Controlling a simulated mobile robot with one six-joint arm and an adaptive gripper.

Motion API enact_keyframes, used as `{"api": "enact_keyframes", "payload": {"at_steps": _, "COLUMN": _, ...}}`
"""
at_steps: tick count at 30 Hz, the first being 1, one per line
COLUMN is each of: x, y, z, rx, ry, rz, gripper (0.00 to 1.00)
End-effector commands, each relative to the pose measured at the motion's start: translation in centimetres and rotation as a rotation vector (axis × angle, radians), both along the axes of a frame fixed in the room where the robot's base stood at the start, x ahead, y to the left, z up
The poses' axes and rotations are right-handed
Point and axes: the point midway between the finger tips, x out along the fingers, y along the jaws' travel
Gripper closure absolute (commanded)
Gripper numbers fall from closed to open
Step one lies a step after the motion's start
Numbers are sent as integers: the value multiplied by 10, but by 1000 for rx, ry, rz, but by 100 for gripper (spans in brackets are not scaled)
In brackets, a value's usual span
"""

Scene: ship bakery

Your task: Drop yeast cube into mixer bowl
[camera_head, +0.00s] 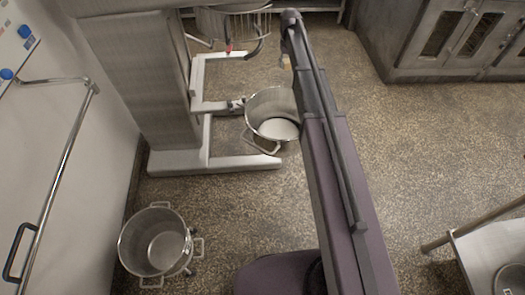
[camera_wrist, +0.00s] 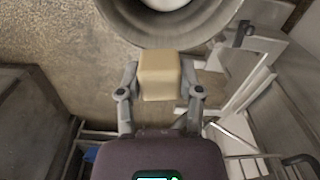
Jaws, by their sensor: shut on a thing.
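The yeast cube (camera_wrist: 160,76) is a pale tan block, held between the two fingers of my gripper (camera_wrist: 158,82) in the wrist view. My gripper is shut on it from both sides. The mixer bowl (camera_wrist: 115,12) lies just beyond the cube at the top of the wrist view, with something white inside. In the head view the mixer bowl (camera_head: 262,104) is a steel pot held at the mixer (camera_head: 160,90), with white contents at its bottom. My arm covers the bowl's right side there, and my gripper is mostly hidden behind the arm.
A second steel bowl (camera_head: 130,247) on casters stands on the floor at lower left. A wire guard (camera_head: 232,22) sits above the mixer bowl. Steel cabinets (camera_head: 440,45) stand at upper right, and a metal table (camera_head: 490,250) at lower right. The speckled floor between is clear.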

Motion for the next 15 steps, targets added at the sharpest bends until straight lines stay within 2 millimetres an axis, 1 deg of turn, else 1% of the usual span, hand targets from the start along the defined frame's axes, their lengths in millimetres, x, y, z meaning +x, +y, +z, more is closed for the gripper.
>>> {"api": "enact_keyframes", "payload": {"at_steps": 1, "x": -3, "y": 0, "z": -18, "rx": 0, "ry": 0, "rz": 0, "gripper": 94}}
{"api": "enact_keyframes", "payload": {"at_steps": 15, "x": -19, "y": 0, "z": -98, "rx": 0, "ry": 0, "rz": 1, "gripper": 94}}
